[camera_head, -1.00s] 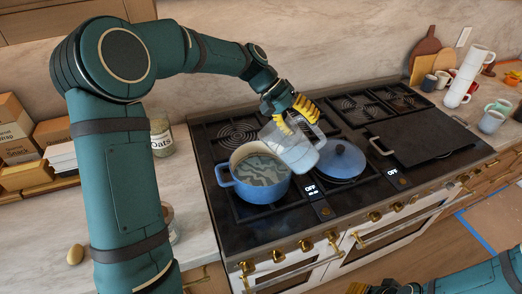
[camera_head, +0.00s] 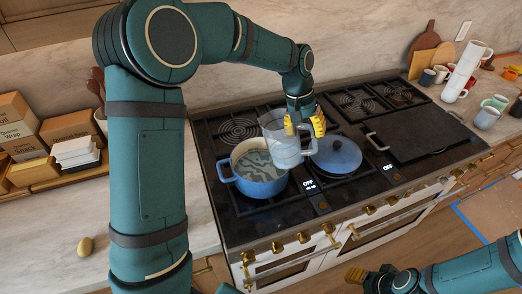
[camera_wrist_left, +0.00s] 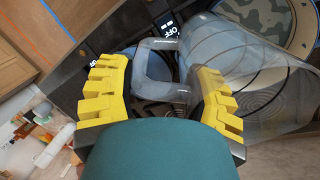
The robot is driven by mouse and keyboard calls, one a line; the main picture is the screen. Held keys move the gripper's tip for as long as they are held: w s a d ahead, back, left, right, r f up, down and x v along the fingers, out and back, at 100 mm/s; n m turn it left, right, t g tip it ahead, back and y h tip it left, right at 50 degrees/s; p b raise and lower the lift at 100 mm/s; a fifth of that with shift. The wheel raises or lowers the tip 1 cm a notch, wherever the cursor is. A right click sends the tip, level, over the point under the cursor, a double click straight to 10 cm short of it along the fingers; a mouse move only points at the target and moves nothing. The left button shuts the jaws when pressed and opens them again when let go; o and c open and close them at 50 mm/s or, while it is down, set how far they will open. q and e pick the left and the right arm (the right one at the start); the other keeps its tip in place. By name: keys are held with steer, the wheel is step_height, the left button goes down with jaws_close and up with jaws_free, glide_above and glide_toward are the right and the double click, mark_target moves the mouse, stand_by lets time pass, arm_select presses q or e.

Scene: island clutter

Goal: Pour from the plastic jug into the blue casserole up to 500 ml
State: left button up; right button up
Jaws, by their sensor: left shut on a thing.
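The clear plastic jug (camera_head: 284,148) is held nearly upright just above the right rear rim of the blue casserole (camera_head: 262,187). My left gripper (camera_head: 306,125) is shut on the jug's handle, which also shows between the yellow fingers in the left wrist view (camera_wrist_left: 155,65). The casserole stands on the stove's front-left burner, uncovered, with a rippled reflective liquid inside. No stream shows between jug and casserole. The level marks and the jug's contents cannot be read. My right gripper (camera_head: 360,276) is low at the bottom edge, away from both; its jaws are unclear.
A blue lid (camera_head: 336,156) lies on the stove right of the casserole. A black griddle (camera_head: 425,134) covers the right burners. Mugs, some stacked (camera_head: 466,72), stand on the far right counter. Boxes (camera_head: 28,150) and an egg-like object (camera_head: 86,246) are on the left counter.

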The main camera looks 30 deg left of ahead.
arm_select(q)
steer(key=shift+a, duration=0.1)
step_height(320, 180, down, 2)
steer(key=y, duration=0.3)
steer(key=shift+f, duration=0.15)
steer(key=shift+a, duration=0.15)
stand_by(0.4)
